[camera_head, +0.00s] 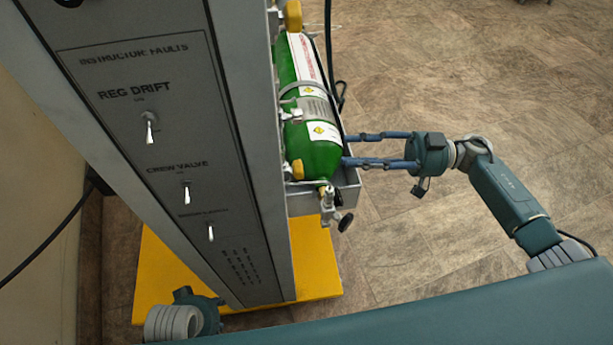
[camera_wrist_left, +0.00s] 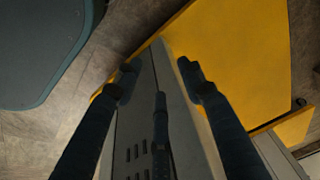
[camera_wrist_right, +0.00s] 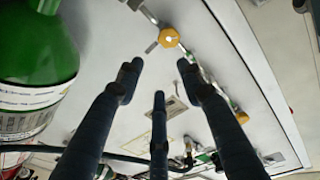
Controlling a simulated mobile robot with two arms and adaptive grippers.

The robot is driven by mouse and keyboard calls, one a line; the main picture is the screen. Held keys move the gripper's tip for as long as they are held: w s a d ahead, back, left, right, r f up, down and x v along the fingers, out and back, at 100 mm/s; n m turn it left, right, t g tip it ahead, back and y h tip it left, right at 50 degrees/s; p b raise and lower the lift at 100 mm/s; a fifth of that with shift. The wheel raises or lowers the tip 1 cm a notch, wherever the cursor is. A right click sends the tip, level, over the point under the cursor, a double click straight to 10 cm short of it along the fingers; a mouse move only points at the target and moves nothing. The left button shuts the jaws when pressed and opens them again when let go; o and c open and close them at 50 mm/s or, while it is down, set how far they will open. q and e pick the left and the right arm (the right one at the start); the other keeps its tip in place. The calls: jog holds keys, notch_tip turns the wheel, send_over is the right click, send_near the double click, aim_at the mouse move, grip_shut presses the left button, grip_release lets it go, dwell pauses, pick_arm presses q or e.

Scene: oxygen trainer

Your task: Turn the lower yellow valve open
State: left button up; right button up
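Two yellow valve knobs show in the head view on the side of the grey cabinet. The lower yellow valve (camera_head: 297,168) is near the green cylinder's bottom end; the upper one (camera_head: 293,12) is at the top edge. My right gripper (camera_head: 346,149) is open and empty, its fingers pointing left at the green cylinder (camera_head: 316,155). The right wrist view shows a hexagonal yellow knob (camera_wrist_right: 169,38) beyond the open fingertips, apart from them; I cannot tell which valve it is. My left gripper (camera_wrist_left: 160,74) is open and empty in the left wrist view, beside the cabinet.
The grey cabinet (camera_head: 235,120) carries several toggle switches and stands on a yellow base (camera_head: 315,265). A metal bracket (camera_head: 349,190) and a small black-knobbed fitting (camera_head: 345,222) sit below the cylinder. Open tiled floor (camera_head: 450,70) lies to the right.

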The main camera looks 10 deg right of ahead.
aim_at(298, 170)
jog(key=s+a+n+g, duration=0.1)
jog(key=a+g, duration=0.1)
jog(key=a, duration=0.8)
jog(key=shift+s+a+f, duration=0.15)
jog(key=shift+s+a, duration=0.05)
jog(key=shift+s, duration=0.15)
jog(key=c, duration=0.9)
